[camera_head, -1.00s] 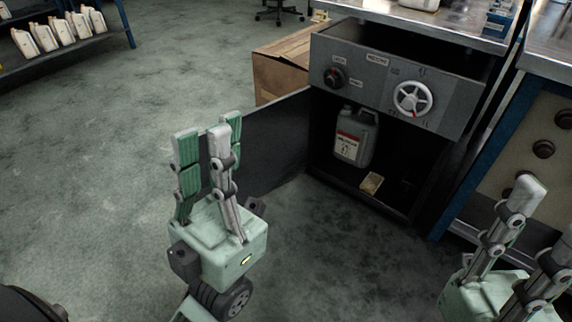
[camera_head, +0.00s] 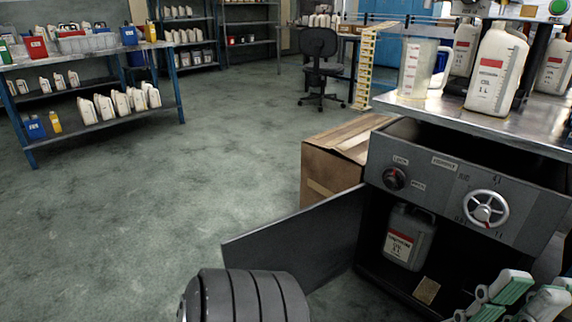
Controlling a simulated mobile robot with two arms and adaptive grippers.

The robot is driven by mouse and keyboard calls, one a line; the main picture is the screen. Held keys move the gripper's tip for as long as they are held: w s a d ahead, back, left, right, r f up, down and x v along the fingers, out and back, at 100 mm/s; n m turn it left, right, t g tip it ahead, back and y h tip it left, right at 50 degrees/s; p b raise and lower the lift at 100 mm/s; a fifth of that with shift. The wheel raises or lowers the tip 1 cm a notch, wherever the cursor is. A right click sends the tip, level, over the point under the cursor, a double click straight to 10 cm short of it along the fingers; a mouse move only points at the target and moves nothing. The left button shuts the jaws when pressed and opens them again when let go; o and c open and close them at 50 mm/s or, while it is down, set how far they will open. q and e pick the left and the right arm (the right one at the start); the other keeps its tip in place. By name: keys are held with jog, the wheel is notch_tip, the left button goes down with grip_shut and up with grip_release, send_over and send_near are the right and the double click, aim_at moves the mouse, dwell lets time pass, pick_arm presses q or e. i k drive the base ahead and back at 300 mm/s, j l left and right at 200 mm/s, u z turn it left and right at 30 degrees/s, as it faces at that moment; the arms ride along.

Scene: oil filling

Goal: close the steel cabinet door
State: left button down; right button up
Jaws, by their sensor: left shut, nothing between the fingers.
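The steel cabinet (camera_head: 455,158) stands at the right, under the workbench. Its dark door (camera_head: 300,246) is hinged at the cabinet's left side and stands wide open, swung out to the left. Inside the open lower compartment stand a grey canister (camera_head: 409,237) and a small tan block (camera_head: 427,290).
A cardboard box (camera_head: 327,178) stands directly behind the open door. Bottles and a jug stand on the workbench (camera_head: 400,101). An office chair (camera_head: 320,68) and shelves (camera_head: 110,122) are farther back. The floor left of the door is clear.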

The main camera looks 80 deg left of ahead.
aim_at(316, 243)
jog(key=k+j, duration=0.15)
jog(key=j, duration=0.3)
jog(key=k+j, duration=0.15)
jog(key=j, duration=0.3)
jog(key=k+j, duration=0.1)
jog(key=j, duration=0.4)
jog(key=k+j, duration=0.15)
jog(key=j, duration=0.3)
jog(key=k+j, duration=0.15)
jog(key=j, duration=0.3)
jog(key=k+j, duration=0.15)
jog(key=j, duration=0.3)
jog(key=k+j, duration=0.1)
jog(key=j, duration=0.4)
jog(key=k+j, duration=0.15)
jog(key=j, duration=0.3)
jog(key=k+z, duration=0.2)
jog(key=k, duration=0.65)
